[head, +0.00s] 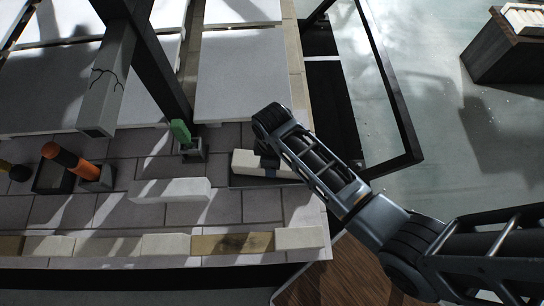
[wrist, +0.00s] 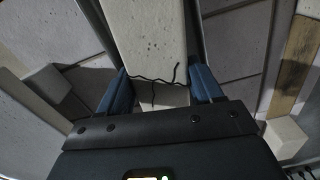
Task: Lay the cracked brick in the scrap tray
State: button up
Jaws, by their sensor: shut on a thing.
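My gripper (head: 266,162) is shut on the cracked brick (head: 244,162), a pale block. In the wrist view the brick (wrist: 150,40) lies between the two blue fingers (wrist: 158,95), with a dark jagged crack across it close to the fingers. Ends of the brick show on both sides of the gripper in the head view. A low dark tray (head: 236,182), which looks like the scrap tray, is directly beneath the brick. I cannot tell whether the brick touches the tray floor or hangs just above it. The gripper hides the brick's middle.
A grey post (head: 106,85) with crack lines rises at the left. A green piece (head: 180,131) stands in a small holder near the tray. A loose white brick (head: 170,190) lies left of the tray. A row of bricks (head: 166,244) lines the front edge. An orange cylinder (head: 70,161) leans farther left.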

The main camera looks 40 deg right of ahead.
jog(key=shift+w+f+b, duration=0.1)
jog(key=shift+f+b, duration=0.3)
jog(key=shift+f, duration=0.15)
dwell(0.9)
jog(key=o, duration=1.4)
jog(key=shift+r+p, duration=2.25)
jog(key=shift+r, duration=1.7)
jog(key=shift+r, duration=3.95)
